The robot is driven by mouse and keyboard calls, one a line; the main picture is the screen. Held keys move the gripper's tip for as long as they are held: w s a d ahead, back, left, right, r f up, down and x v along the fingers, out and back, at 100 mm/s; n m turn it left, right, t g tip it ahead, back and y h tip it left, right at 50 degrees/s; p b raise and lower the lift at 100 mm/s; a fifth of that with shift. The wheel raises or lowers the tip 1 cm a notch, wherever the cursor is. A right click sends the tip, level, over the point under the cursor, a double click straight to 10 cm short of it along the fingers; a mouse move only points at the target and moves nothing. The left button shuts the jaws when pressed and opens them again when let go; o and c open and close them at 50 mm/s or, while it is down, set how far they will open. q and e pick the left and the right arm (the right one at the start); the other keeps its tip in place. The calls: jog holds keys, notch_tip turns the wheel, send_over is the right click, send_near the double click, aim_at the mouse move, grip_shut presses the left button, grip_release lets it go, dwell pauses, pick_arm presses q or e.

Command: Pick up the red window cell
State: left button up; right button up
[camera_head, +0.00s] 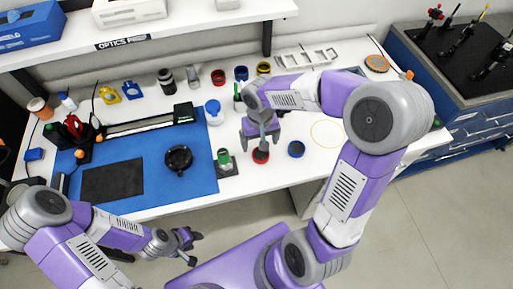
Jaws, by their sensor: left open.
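A small round red piece with a dark top (261,156) lies near the front edge of the white bench. Another short red cylinder (218,77) stands at the back, left of a blue one (241,73) and a yellow one (263,69). I cannot tell which red one is the window cell. My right gripper (261,139) points down just above the front red piece, its fingers apart; contact cannot be told. My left gripper (194,248) is open and empty, in front of the bench, away from both red pieces.
A blue round piece (296,149) lies right of the front red one. A green-topped item (224,157) stands to its left. A blue mat (150,196) holds a black disc (178,158). A white rack (306,57) lies behind. Bare bench lies around the thin ring (326,121).

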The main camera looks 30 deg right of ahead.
aim_at(261, 154)
jog(key=f, duration=0.3)
jog(key=s+f+b, duration=0.1)
jog(key=f, duration=0.1)
jog(key=shift+d, duration=0.1)
jog(key=shift+w+f, duration=0.1)
jog(key=shift+f, duration=0.4)
jog(key=c, duration=1.2)
jog(key=shift+o, duration=0.2)
jog(key=shift+r, duration=0.1)
